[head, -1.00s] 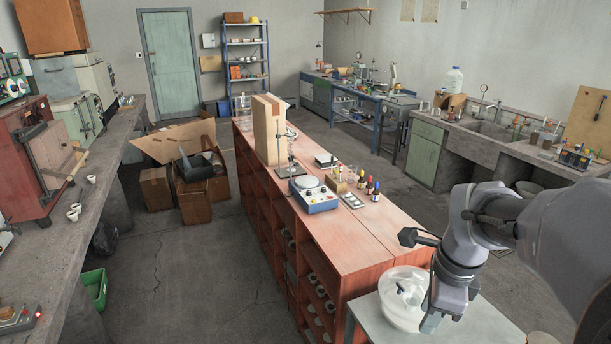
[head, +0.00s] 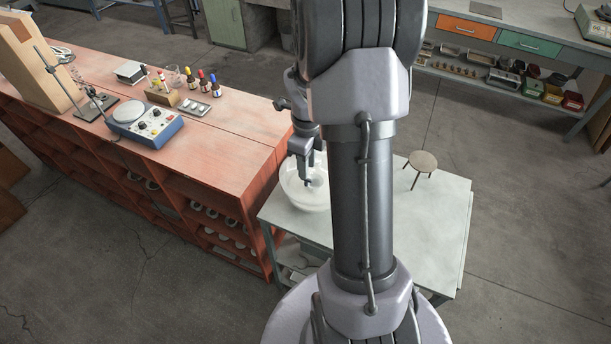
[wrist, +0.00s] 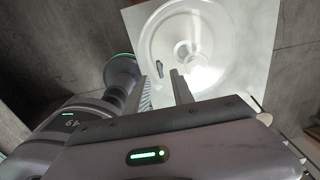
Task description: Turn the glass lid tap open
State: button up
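A round, clear glass vessel with a glass lid (head: 296,196) stands on a pale table, partly behind my arm. In the wrist view the lid (wrist: 205,65) is seen from above, with a round glass knob at its middle. A small dark grey tap handle (wrist: 159,68) shows left of the knob. My gripper (head: 312,172) hangs over the lid, pointing down. In the wrist view its two fingers (wrist: 162,88) are apart with nothing between them, and the tap handle shows just beyond their tips. I cannot tell the height between fingertips and tap.
The pale table (head: 440,235) is clear on the right, except for a small round stool-like stand (head: 422,163). A red wooden bench (head: 200,150) adjoins on the left, with a blue hotplate (head: 146,130) and dropper bottles (head: 213,84) on it.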

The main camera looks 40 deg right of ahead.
jog(key=shift+f, duration=1.95)
jog(key=shift+w, duration=0.1)
grip_shut()
